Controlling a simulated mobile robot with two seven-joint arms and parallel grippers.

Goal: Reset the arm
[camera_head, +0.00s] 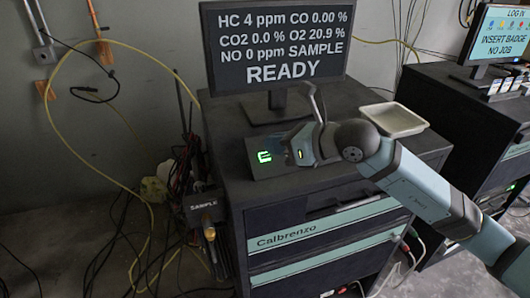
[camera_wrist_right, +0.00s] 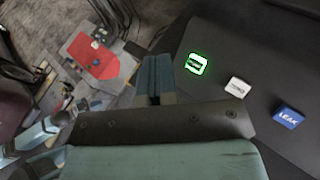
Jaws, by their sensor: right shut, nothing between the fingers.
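My right arm (camera_head: 425,190) reaches in from the right in the head view. Its gripper (camera_head: 303,150) is over the top of the dark cabinet, just right of a green-lit button (camera_head: 264,156) on a small dark box. In the right wrist view the fingers (camera_wrist_right: 156,77) are together with nothing between them. That view also shows the green-lit button (camera_wrist_right: 196,64), a white button (camera_wrist_right: 237,87) and a blue button marked LEAK (camera_wrist_right: 288,117) on a dark panel, apart from the fingers.
A monitor (camera_head: 276,45) reading READY stands behind the gripper on the cabinet (camera_head: 300,205). An empty pale tray (camera_head: 394,119) sits behind the arm. A second cabinet with a monitor (camera_head: 497,35) is at right. Yellow hoses (camera_head: 95,165) and cables run at left.

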